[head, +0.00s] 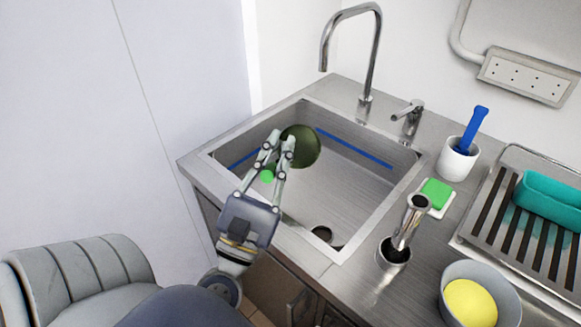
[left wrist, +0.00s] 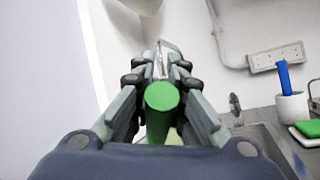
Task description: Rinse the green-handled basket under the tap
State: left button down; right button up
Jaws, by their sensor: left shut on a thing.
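My left gripper (head: 276,148) is shut on the green handle (head: 267,177) of the basket, over the left front part of the sink. The basket (head: 302,146) is a dark round mesh bowl beyond the fingertips, inside the sink's outline; I cannot tell its height above the sink floor. No water stream is visible. My right gripper is out of view.
The steel sink (head: 345,190) has a blue line on its walls and a drain at front. A lever (head: 408,118) stands right of the tap. Further right are a white cup (head: 458,160), green sponge (head: 436,192), metal holder (head: 394,256), grey bowl (head: 508,300) and drying rack (head: 500,215).

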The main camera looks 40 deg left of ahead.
aim_at(307, 148)
pick_arm(q)
jog(key=w+a+b, duration=0.1)
jog(key=w, duration=0.1)
jog(key=w+a+f, duration=0.1)
jog(key=w, duration=0.2)
jog(key=w+a+b, duration=0.1)
jog(key=w+a, duration=0.1)
jog(key=w, duration=0.1)
jog(key=shift+w+a+f+b, duration=0.1)
jog(key=shift+w+f+b, duration=0.15)
jog(key=shift+f+b, duration=0.15)
jog(key=shift+w+a+f, duration=0.15)
jog(key=shift+w+a, duration=0.2)
jog(key=shift+w, duration=0.4)
jog(key=shift+w+a+f, duration=0.15)
jog(key=shift+w+a, duration=0.15)
jog(key=shift+w, duration=0.3)
jog(key=shift+w+a+f, duration=0.1)
jog(key=shift+w+a, duration=0.15)
jog(key=shift+w, duration=0.3)
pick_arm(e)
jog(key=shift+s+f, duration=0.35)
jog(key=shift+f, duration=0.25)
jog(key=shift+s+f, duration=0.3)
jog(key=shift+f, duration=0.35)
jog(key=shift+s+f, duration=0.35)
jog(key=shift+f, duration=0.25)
pick_arm(q)
jog(key=shift+s, duration=0.1)
